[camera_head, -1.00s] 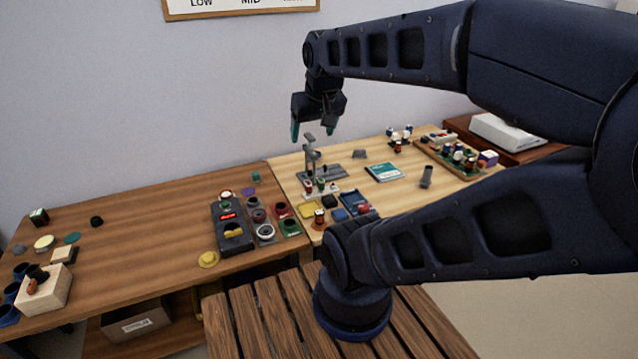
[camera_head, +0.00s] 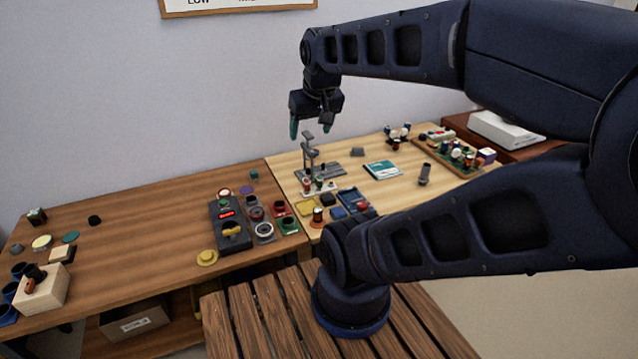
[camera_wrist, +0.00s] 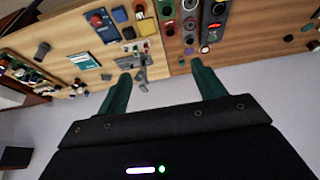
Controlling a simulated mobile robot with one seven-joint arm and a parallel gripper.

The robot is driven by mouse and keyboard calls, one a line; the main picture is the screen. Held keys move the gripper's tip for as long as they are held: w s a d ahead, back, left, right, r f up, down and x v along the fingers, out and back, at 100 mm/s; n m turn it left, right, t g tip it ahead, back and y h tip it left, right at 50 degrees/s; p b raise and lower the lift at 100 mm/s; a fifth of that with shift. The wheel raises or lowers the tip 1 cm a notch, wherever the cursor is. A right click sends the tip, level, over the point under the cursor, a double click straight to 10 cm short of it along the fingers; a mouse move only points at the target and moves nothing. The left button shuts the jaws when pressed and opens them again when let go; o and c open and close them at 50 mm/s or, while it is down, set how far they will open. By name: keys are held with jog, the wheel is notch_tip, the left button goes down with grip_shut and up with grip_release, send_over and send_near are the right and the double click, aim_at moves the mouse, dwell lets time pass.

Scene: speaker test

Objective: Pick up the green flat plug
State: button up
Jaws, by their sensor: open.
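Two green pieces could be the green flat plug, and I cannot tell which. A flat teal-green disc (camera_head: 71,237) lies on the left part of the brown table. A small green piece (camera_head: 254,174) sits near that table's back right edge, and it seems to show in the wrist view (camera_wrist: 182,63). My gripper (camera_head: 311,126) is open and empty, high above the back of the pale table, pointing down. Its two green fingers stand apart in the wrist view (camera_wrist: 161,72). Both green pieces are well away from it, the disc far to the left.
A grey stand (camera_head: 310,155) rises from the pale table just below my gripper. A dark device (camera_head: 228,238) with a red display stands near the seam between the tables. Coloured trays and sockets crowd beside it. The middle of the brown table (camera_head: 150,235) is clear.

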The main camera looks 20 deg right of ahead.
jog(key=shift+c, duration=0.4)
jog(key=n+g+h, duration=0.5)
jog(key=n+h, duration=0.1)
jog(key=n, duration=1.2)
send_over(318, 178)
jog(key=a, duration=0.5)
jog(key=f, duration=2.7)
jog(key=shift+a+f, duration=0.2)
jog(key=shift+f, duration=0.2)
jog(key=shift+w+x, duration=0.15)
jog(key=shift+x, duration=2.3)
jog(key=shift+w+x, duration=0.1)
jog(key=shift+x, duration=2.35)
jog(key=c, duration=1.1)
